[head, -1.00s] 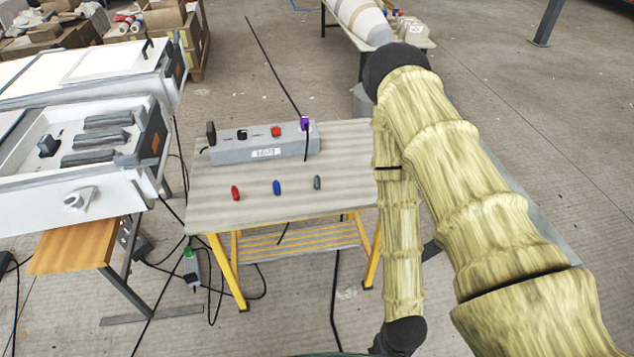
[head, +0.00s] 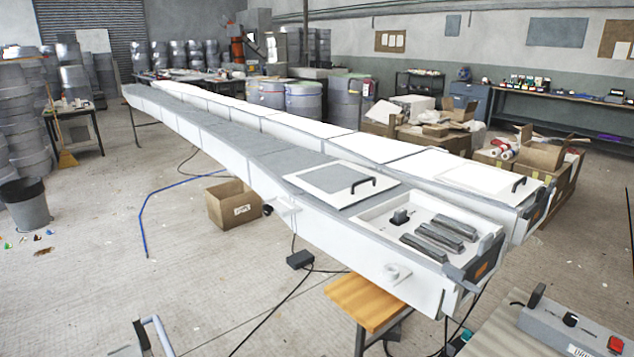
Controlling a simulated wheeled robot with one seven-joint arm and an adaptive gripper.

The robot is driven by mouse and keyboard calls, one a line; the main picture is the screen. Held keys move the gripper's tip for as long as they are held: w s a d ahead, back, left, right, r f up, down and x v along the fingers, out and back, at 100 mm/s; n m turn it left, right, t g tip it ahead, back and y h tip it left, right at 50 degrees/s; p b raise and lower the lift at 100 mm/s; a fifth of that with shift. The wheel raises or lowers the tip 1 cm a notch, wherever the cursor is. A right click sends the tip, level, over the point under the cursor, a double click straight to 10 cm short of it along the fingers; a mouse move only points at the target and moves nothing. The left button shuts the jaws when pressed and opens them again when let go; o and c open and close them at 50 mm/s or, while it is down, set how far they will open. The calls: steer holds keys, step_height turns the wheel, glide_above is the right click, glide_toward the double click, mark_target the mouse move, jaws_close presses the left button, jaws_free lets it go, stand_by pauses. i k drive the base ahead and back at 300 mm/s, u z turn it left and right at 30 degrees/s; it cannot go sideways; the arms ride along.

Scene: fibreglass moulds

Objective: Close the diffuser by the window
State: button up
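I see nothing that I can identify as a diffuser, and no window shows. A roller shutter (head: 97,22) is on the back wall at the left, and a plain grey panel (head: 557,32) hangs on the wall at the right. My gripper and arm are out of view.
Two long white moulds (head: 345,222) run from left back to right front; the nearer has an open bay with grey bars (head: 440,235). A cardboard box (head: 233,204), wooden stool (head: 366,300), dark bin (head: 25,205) and blue hose (head: 143,215) are nearby. Floor at left is mostly clear.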

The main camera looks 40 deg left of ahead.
mark_target(342, 184)
steer(key=u, duration=0.7)
steer(key=k, duration=0.55)
steer(key=u, duration=0.8)
steer(key=i, duration=0.5)
